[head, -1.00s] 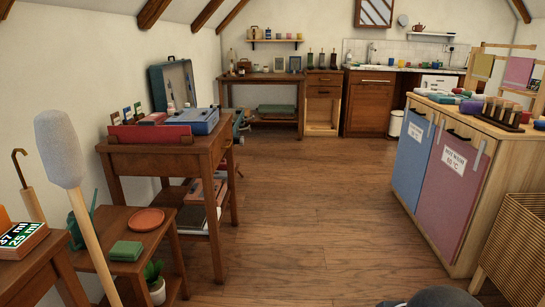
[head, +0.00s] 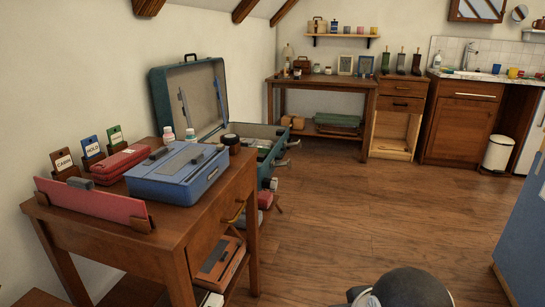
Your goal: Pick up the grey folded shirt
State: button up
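I cannot make out a grey folded shirt in the head view. Folded green cloth-like items (head: 338,121) lie on the lower shelf of the far wooden table, too small to tell exactly what they are. A dark rounded part of my own arm shows at the bottom edge, right of centre. My gripper itself is not in view.
A wooden desk (head: 184,226) at left holds a blue case (head: 175,176) and a red folder (head: 95,205). An open green trunk (head: 200,95) stands behind. A blue panel (head: 523,245) is at right. The wooden floor (head: 345,205) between is clear.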

aim_at(265, 144)
jog(key=i+l+u, duration=0.3)
jog(key=i+l, duration=1.3)
jog(key=i, duration=0.2)
jog(key=i+l+z, duration=0.15)
jog(key=i, duration=0.25)
jog(key=i+l, duration=0.15)
jog(key=i, duration=0.3)
jog(key=i+j+z, duration=0.1)
jog(key=i+j, duration=0.55)
